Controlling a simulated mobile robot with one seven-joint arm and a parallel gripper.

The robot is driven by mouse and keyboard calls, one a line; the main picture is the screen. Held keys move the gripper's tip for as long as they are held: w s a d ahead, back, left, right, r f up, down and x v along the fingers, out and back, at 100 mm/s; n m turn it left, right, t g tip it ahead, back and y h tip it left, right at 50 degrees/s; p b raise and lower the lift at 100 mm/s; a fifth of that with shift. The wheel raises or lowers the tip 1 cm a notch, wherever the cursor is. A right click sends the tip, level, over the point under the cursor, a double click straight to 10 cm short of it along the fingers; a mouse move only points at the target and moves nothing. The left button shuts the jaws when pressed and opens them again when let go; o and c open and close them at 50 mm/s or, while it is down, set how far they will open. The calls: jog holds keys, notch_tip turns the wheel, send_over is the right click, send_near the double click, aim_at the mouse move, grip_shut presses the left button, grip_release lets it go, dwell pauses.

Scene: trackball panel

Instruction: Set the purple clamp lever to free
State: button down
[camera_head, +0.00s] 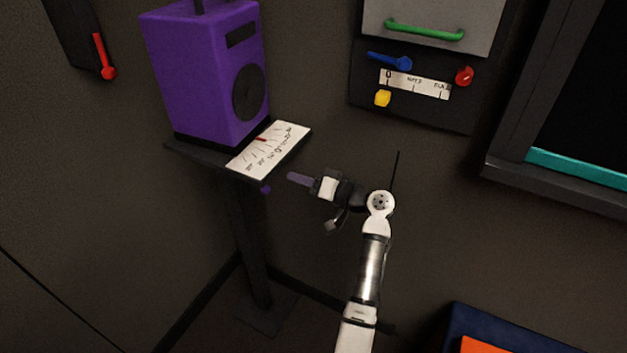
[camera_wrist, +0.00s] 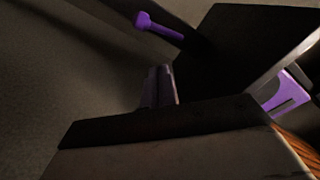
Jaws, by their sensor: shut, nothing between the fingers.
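The purple clamp lever (camera_wrist: 160,27) is a short rod with a knobbed end in the wrist view, beside a dark slab. In the head view only a small purple knob (camera_head: 265,189) shows under the edge of the stand top. My gripper (camera_head: 290,177) is shut and empty, just right of that knob, its fingers pointing left. Its fingers (camera_wrist: 161,84) stand together in the wrist view, below the lever and apart from it. The lever's pivot is hidden, and I cannot read its setting.
A purple box (camera_head: 200,75) stands on a dark pedestal with a tilted white scale plate (camera_head: 255,165) in front. A purple slotted part (camera_wrist: 285,93) shows at the right of the wrist view. A wall panel (camera_head: 360,90) carries blue, red and yellow knobs. Open space lies below the plate.

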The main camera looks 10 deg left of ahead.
jog(key=a+f+p, duration=0.1)
jog(key=a+f, duration=0.1)
jog(key=a, duration=0.4)
jog(key=shift+w+a+p, duration=0.15)
jog(key=shift+p, duration=0.2)
